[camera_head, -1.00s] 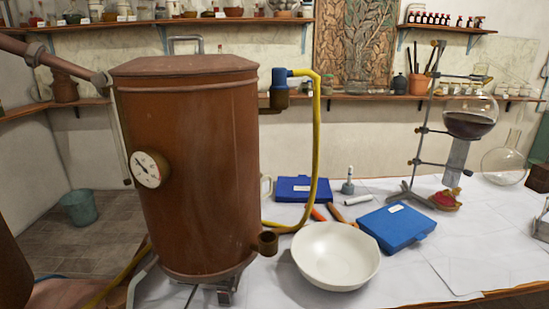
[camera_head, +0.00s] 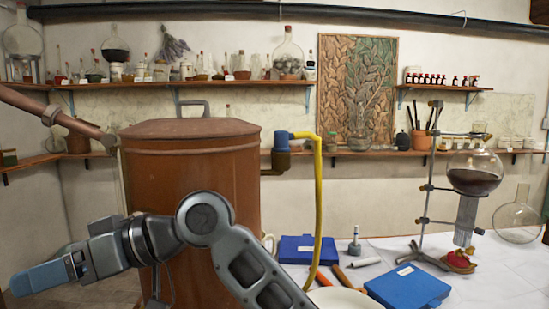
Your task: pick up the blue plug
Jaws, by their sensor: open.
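A blue plug-like fitting (camera_head: 281,141) sits at the top of the yellow hose (camera_head: 319,210), over a dark brass pipe end (camera_head: 281,161) beside the copper vessel (camera_head: 190,165). No other blue plug shows clearly. My arm crosses in front of the vessel from the lower right. My gripper (camera_head: 18,284) is at the far lower left, pointing left, with a blue-grey end. It is open, and no object shows in it. It is well away from the blue fitting, with the vessel between them in the picture.
Two blue cases (camera_head: 408,287) (camera_head: 297,250) lie on the white-covered table (camera_head: 500,275). A white bowl (camera_head: 340,298) is partly cut off at the bottom. A stand (camera_head: 427,190) holds a flask of dark liquid (camera_head: 474,175) at right. Shelves with jars line the wall.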

